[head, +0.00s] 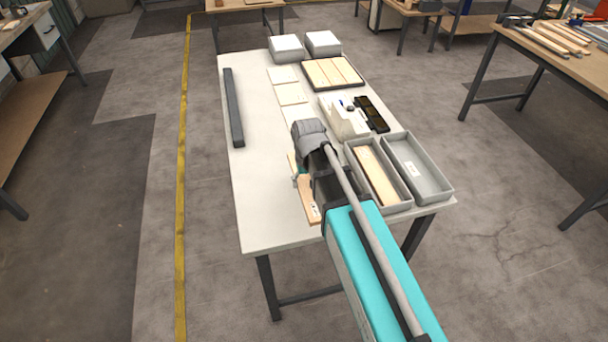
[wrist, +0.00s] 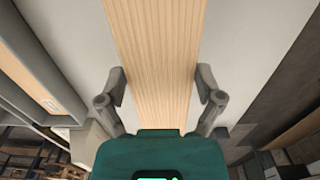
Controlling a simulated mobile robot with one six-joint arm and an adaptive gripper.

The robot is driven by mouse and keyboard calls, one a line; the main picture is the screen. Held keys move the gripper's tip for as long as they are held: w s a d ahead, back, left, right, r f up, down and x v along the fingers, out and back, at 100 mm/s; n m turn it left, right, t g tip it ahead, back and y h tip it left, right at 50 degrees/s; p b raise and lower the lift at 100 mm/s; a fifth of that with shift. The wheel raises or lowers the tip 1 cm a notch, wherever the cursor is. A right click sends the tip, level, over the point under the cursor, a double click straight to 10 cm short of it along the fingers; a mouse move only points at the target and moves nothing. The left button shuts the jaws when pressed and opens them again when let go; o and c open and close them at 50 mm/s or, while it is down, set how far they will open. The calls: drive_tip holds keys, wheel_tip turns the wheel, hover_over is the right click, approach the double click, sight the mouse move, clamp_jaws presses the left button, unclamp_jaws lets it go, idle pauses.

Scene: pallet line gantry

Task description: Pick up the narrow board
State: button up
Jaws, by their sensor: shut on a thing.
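A pale wooden board (wrist: 158,45), which I take to be the narrow board, runs lengthwise between the two fingers of my gripper (wrist: 160,88) in the wrist view. The fingers are shut on its two long edges. In the head view the board (head: 308,203) shows to the left of my arm, over the white table near its front part. My gripper (head: 300,177) is mostly hidden there behind my arm. I cannot tell whether the board touches the table.
Right of my arm stand a grey tray holding a wooden board (head: 376,174) and an empty grey tray (head: 418,168). A dark bar (head: 233,107) lies at the table's left edge. Behind are a tray of boards (head: 332,72) and two grey boxes (head: 286,48). The table's left middle is clear.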

sight(314, 215)
drive_tip(key=s+r+p, duration=0.1)
drive_tip(key=s, duration=0.1)
drive_tip(key=s+d+r+p, duration=0.1)
drive_tip(key=s, duration=0.2)
drive_tip(key=s+d+r, duration=0.1)
drive_tip(key=s, duration=0.2)
drive_tip(key=shift+d+r+p, duration=0.15)
drive_tip(key=shift+r+p, duration=0.2)
drive_tip(key=shift+p, duration=0.05)
drive_tip(key=shift+s+d+r, duration=0.1)
drive_tip(key=shift+s, duration=0.1)
drive_tip(key=shift+s, duration=0.1)
